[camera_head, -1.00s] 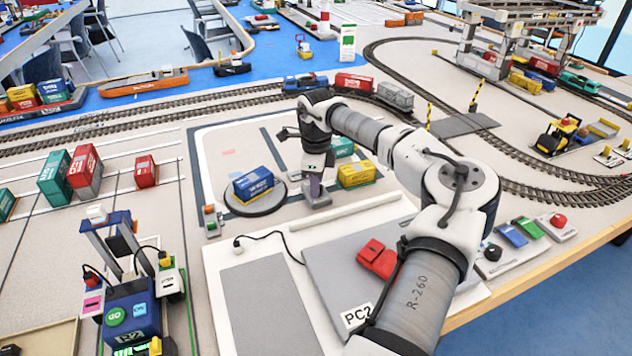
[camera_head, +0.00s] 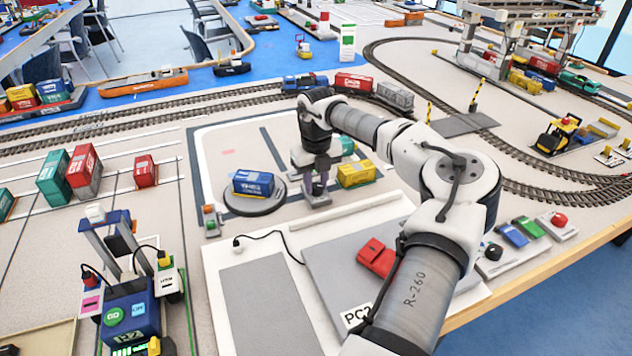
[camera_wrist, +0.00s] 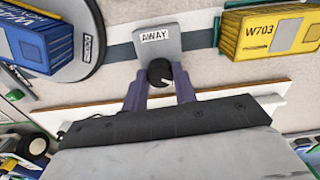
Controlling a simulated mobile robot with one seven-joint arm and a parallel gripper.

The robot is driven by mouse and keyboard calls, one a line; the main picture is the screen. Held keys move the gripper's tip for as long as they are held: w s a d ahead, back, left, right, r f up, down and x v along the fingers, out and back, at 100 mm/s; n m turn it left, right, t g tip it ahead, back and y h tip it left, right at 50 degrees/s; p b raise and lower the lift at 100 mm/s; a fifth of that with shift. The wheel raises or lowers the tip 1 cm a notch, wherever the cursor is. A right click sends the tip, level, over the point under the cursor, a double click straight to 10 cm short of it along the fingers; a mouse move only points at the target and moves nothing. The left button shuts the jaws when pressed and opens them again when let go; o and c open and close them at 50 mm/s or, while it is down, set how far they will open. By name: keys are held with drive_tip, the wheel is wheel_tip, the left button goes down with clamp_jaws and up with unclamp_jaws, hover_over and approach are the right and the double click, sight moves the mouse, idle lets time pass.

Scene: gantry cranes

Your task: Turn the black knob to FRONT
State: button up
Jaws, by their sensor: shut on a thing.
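The black knob (camera_wrist: 160,73) sits on a small grey control block (camera_wrist: 158,38) with an AWAY label (camera_wrist: 154,35) at its top edge in the wrist view. A white mark on the knob points to the lower right of that view, not at AWAY. My gripper (camera_wrist: 160,88) is shut on the knob, with one purple-grey finger on each side. I see no FRONT label; the near part of the block is hidden behind my gripper. In the head view my gripper (camera_head: 319,187) points down onto the grey block (camera_head: 318,200), and the knob is hidden.
A blue container (camera_head: 253,184) stands on a round turntable (camera_head: 238,207) left of the block. A yellow container (camera_head: 356,174) stands close on the right. A white ledge (camera_head: 345,210) runs in front. A grey laptop-like panel with a red item (camera_head: 375,257) lies nearer.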

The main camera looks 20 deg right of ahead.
sight(317, 185)
drive_tip(key=m, duration=0.5)
drive_tip(key=shift+d+m, duration=0.1)
drive_tip(key=shift+m, duration=0.3)
drive_tip(key=m+b, duration=0.1)
drive_tip(key=m, duration=0.4)
drive_tip(key=shift+m, duration=0.3)
drive_tip(key=o, duration=1)
drive_tip(key=shift+c, duration=0.2)
drive_tip(key=shift+r, duration=0.1)
wheel_tip(317, 185, up, 14)
drive_tip(key=b, duration=0.1)
